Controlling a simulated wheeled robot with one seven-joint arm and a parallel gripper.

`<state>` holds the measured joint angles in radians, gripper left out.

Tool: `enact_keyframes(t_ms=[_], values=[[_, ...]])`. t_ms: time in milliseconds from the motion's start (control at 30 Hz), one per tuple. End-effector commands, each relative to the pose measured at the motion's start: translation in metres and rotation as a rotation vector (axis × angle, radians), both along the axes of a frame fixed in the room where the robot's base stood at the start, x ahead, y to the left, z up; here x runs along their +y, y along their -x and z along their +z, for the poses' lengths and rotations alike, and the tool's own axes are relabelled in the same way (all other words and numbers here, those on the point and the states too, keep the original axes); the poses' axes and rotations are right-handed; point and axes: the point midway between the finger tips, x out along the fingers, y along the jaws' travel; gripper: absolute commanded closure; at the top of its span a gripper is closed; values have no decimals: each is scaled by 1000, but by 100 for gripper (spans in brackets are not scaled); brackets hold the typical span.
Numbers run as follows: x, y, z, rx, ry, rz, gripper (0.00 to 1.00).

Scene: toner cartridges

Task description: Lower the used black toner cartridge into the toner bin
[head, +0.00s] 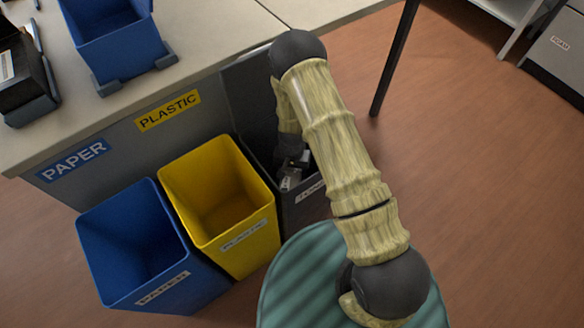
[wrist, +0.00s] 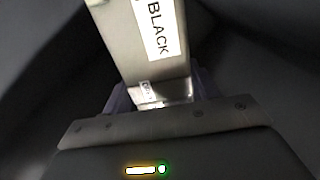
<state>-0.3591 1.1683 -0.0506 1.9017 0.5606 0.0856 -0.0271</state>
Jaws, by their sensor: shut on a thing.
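The used black toner cartridge (wrist: 135,45) is a grey block with a white label reading BLACK, large in the wrist view. My gripper (wrist: 158,92) is shut on it, one dark finger on each side. In the head view my gripper (head: 293,160) reaches down into the mouth of the dark toner bin (head: 303,208), and a small pale part of the cartridge (head: 290,181) shows beneath it. Dark walls surround the cartridge in the wrist view. My arm hides much of the bin, and I cannot tell whether the cartridge touches the bottom.
The yellow plastic bin (head: 262,244) stands just left of the toner bin, and the blue paper bin (head: 118,285) is left of that. The counter (head: 200,55) rises behind them, holding a blue container (head: 118,45) and a black device (head: 25,80). Open floor lies right.

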Motion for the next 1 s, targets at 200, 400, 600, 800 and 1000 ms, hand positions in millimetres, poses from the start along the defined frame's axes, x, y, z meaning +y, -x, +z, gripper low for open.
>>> enact_keyframes(t_ms=[200,400,600,800,1000], values=[[0,0,-20,0,-1,0,75],[0,0,-36,0,-1,0,75],[0,0,-52,0,-1,1,75],[0,0,-68,-1,-1,0,75],[0,-1,-83,-1,-1,-1,75]])
